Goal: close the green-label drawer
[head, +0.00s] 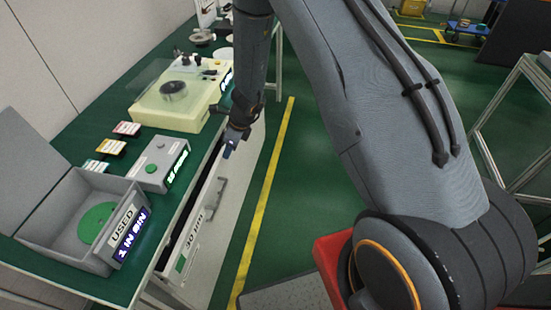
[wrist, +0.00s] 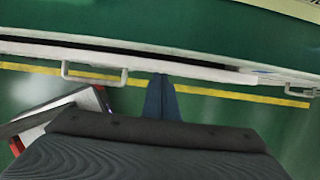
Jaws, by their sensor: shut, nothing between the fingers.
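The drawer with the green label is a long white front (head: 204,211) under the bench's edge, with a bar handle, "30 mm" lettering and a small green mark at its near end. A dark gap between it and the bench shows it standing partly open. In the wrist view, the drawer front (wrist: 195,72) runs across below the bench top, with its handle (wrist: 95,78) left of my fingers. My gripper (head: 230,149) is shut and empty at the drawer's far end. Its blue fingertips (wrist: 160,80) are at the front's outer side; I cannot tell whether they touch.
The green bench top (head: 150,203) carries a grey box marked "USED" (head: 85,215), a grey control box (head: 157,165) and a cream lapping machine (head: 180,105). Another handle (wrist: 300,91) shows at right in the wrist view. Green floor with a yellow line (head: 262,205) lies clear alongside.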

